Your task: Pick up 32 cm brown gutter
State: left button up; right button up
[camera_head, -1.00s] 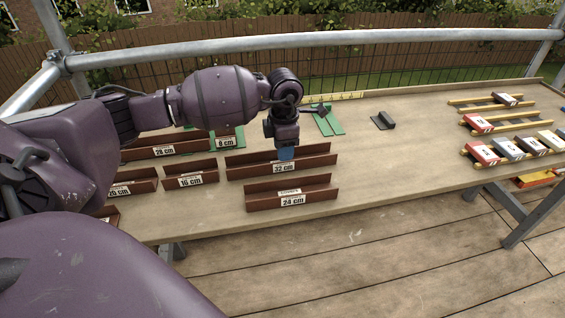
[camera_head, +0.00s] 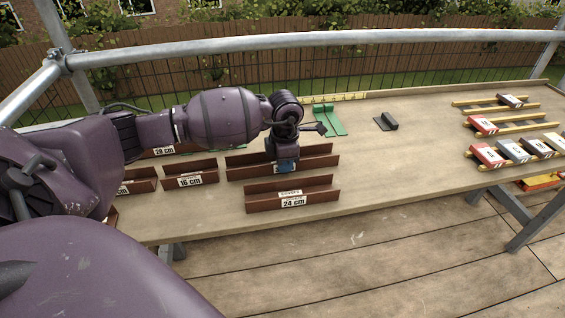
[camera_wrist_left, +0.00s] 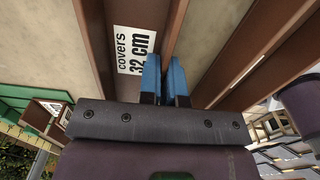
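The 32 cm brown gutter (camera_head: 240,171) lies on the table behind the 24 cm gutter. In the left wrist view its "covers 32 cm" label (camera_wrist_left: 135,50) shows left of the fingers. My left gripper (camera_head: 285,166) is at its front wall, hiding much of the front label in the head view. In the left wrist view the blue fingers (camera_wrist_left: 164,82) are close together, one on each side of the thin wall, and look shut on it. The gutter still rests on the table. My right gripper is not in view.
The 24 cm gutter (camera_head: 318,197) lies just in front. A 16 cm gutter (camera_head: 190,173) and a 28 cm gutter (camera_head: 165,151) are to the left. Green pieces (camera_head: 328,120) and a dark piece (camera_head: 387,121) lie behind.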

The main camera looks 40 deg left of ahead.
pick_arm(q)
jog(key=shift+r, duration=0.1)
grip_shut()
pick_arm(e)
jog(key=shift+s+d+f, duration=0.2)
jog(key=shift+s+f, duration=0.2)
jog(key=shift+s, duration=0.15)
